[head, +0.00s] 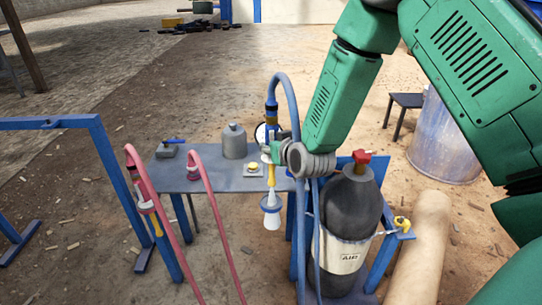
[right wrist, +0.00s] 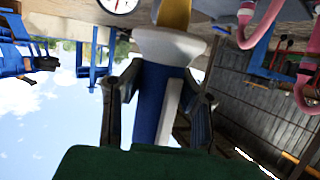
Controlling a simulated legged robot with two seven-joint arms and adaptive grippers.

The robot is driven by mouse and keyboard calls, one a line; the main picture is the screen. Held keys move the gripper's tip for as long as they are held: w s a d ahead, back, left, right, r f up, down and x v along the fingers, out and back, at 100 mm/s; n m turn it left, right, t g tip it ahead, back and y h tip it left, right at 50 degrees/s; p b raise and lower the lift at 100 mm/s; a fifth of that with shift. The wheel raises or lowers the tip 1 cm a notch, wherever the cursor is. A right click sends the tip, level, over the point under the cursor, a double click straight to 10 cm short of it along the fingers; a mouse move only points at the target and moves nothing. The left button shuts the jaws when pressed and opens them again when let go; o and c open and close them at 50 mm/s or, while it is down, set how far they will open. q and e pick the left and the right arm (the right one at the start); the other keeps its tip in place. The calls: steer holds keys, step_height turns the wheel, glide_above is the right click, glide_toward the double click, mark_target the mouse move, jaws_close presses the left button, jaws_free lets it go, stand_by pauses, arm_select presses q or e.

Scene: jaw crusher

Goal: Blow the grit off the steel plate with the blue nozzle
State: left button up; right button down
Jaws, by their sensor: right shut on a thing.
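The blue nozzle (head: 271,109) is upright in my right gripper (head: 272,150), with its yellow stem and pale flared end pointing down. A blue hose loops from its top. In the right wrist view the fingers of my right gripper (right wrist: 158,100) are shut on the nozzle's blue and white body (right wrist: 150,110). The flared end hangs at the front edge of the grey steel plate (head: 215,180), which is a bench top on blue legs. I cannot make out grit on it. My left gripper is not in view.
A grey canister (head: 234,142), a small pad with a yellow button (head: 253,170) and a blue-handled block (head: 166,150) stand on the plate. Red hoses (head: 172,220) arch at the left front. A dark air cylinder (head: 350,205) stands at the right. A gauge (right wrist: 120,4) shows in the wrist view.

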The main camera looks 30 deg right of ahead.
mark_target(271, 96)
steer(key=shift+r+p, duration=5.85)
steer(key=shift+r, duration=1.5)
steer(key=shift+f, duration=0.15)
